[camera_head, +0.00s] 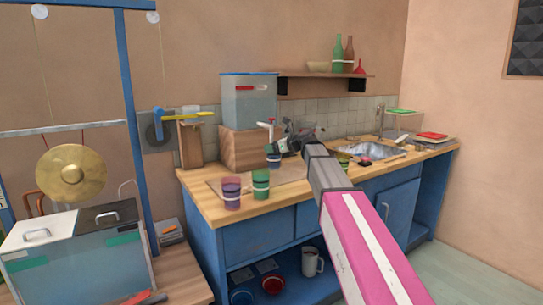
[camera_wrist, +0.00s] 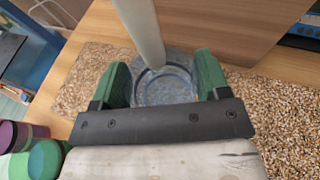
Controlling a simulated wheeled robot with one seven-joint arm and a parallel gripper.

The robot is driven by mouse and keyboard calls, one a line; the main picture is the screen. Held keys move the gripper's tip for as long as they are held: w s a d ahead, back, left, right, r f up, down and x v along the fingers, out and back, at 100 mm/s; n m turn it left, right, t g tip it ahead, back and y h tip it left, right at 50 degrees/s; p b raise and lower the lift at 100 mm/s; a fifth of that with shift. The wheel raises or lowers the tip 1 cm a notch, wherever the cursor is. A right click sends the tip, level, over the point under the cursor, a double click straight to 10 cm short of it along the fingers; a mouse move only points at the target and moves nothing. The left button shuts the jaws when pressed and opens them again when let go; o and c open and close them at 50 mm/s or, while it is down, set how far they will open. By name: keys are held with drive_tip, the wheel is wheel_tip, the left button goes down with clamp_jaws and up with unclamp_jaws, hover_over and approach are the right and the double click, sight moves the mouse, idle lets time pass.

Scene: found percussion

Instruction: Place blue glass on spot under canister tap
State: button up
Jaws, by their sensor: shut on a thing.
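In the wrist view the glass (camera_wrist: 165,88) is seen from above as a clear bluish rim and base. My gripper (camera_wrist: 160,85) is shut on it, with one green finger on each side. In the head view my gripper (camera_head: 284,147) is small and partly hidden by my arm. A pale tube, likely the tap (camera_wrist: 140,28), shows over the glass's rim. The spot under the glass is hidden.
The canister stands on a wooden block (camera_head: 240,150). A speckled cork-like mat (camera_wrist: 285,115) lies around the glass. A purple glass (camera_head: 231,194) and a green glass (camera_head: 261,184) stand nearer the worktop's front edge. A sink (camera_head: 370,151) is to the right.

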drive_tip(key=shift+w+a, duration=0.4)
drive_tip(key=shift+a, duration=0.1)
drive_tip(key=shift+f, duration=1.7)
drive_tip(key=shift+f, duration=0.1)
drive_tip(key=o, duration=1.4)
drive_tip(key=v, duration=1.2)
drive_tip(key=shift+s, duration=0.1)
